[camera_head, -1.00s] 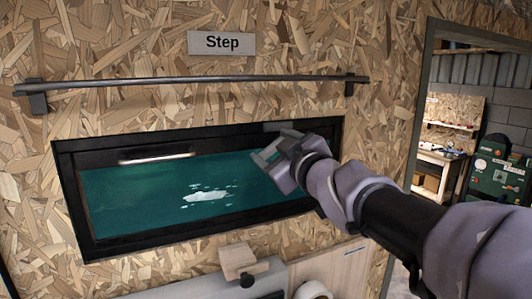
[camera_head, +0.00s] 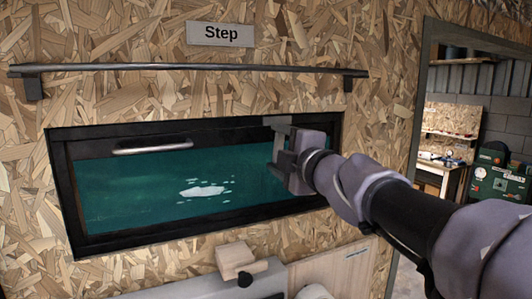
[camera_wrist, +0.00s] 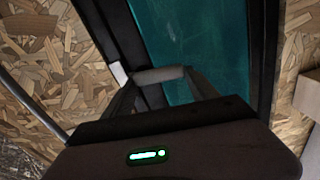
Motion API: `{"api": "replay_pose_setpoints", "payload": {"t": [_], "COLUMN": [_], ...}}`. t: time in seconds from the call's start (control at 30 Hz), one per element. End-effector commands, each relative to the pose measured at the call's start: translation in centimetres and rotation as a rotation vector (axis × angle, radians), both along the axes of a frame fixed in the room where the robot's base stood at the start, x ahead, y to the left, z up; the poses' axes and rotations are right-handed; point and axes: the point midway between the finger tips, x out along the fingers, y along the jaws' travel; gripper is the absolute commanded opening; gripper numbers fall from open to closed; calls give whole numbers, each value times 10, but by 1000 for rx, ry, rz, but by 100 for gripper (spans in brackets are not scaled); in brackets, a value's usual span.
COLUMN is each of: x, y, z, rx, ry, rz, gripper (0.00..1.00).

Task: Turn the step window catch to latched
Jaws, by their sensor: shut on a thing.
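The step window (camera_head: 215,225) is a wide black frame with a teal pane, under the "Step" sign (camera_head: 220,34). Its catch (camera_head: 276,121) shows as a small grey piece on the upper frame, right of the middle. My gripper (camera_head: 279,148) is at the catch, in front of the pane's upper right. In the wrist view, the grey catch lever (camera_wrist: 158,75) lies across between my two fingers, which are shut on it. A pale end of the catch plate shows beside the left finger. My gripper hides part of the catch in the head view.
A metal rail (camera_head: 190,69) runs along the wall above the window. A bar handle (camera_head: 152,146) sits at the window's upper left. A wooden block (camera_head: 236,260) stands on a ledge below. A doorway opens at the right.

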Motion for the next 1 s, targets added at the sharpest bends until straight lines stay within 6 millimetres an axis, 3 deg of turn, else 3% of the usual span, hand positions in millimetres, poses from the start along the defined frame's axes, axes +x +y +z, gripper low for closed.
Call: {"api": "replay_pose_setpoints", "payload": {"t": [0.37, 0.87, 0.9, 1.0], "x": [1, 2, 2, 2], "y": [-3, -3, -3, -3], "z": [-3, -2, -2, -2], "rx": [-120, -135, -135, -135], "ry": [-48, -55, -55, -55], "rz": [0, 0, 0, 0], "gripper": [27, 27, 71, 89]}}
